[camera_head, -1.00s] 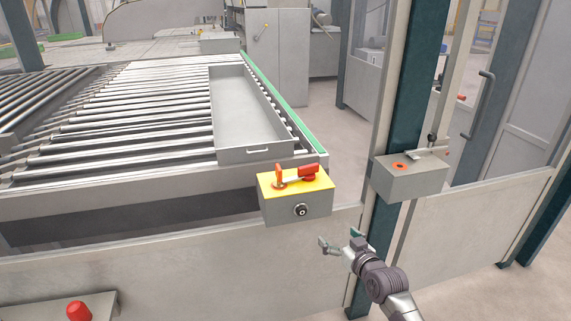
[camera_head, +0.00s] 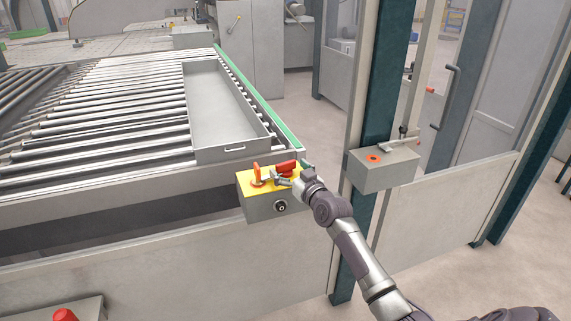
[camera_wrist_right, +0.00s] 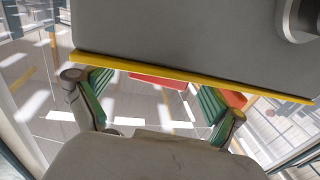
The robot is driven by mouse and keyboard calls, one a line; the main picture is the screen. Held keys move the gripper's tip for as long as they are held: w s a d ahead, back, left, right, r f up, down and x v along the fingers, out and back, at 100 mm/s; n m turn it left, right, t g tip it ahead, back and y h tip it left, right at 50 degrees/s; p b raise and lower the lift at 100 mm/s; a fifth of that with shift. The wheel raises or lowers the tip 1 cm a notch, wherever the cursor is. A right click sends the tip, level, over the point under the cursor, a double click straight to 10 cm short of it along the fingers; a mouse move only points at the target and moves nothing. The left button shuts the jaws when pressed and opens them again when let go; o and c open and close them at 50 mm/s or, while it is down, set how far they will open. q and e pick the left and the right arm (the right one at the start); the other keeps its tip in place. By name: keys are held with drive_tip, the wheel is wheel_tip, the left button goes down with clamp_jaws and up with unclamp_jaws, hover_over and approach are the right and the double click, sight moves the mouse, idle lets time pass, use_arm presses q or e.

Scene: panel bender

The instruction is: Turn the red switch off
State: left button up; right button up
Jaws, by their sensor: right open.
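The red switch (camera_head: 286,167) sits on the yellow top of a grey box (camera_head: 262,208) at the conveyor's near right corner. An orange-red knob-like part (camera_head: 256,176) stands at the left of the yellow top. My right gripper (camera_head: 290,173) is open at the right side of the box top, its fingers around or beside the red switch; contact cannot be told. In the right wrist view, my right gripper (camera_wrist_right: 156,92) shows green finger pads spread apart. A red part (camera_wrist_right: 162,82) shows between them, past the yellow edge. My left gripper is out of view.
A roller conveyor (camera_head: 110,125) with a grey tray (camera_head: 228,154) lies behind the box. A dark post (camera_head: 385,110) and a second grey box (camera_head: 385,175) with an orange ring stand to the right. A red button (camera_head: 65,315) is at the bottom left.

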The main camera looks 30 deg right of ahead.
drive_tip(key=shift+w, duration=1.05)
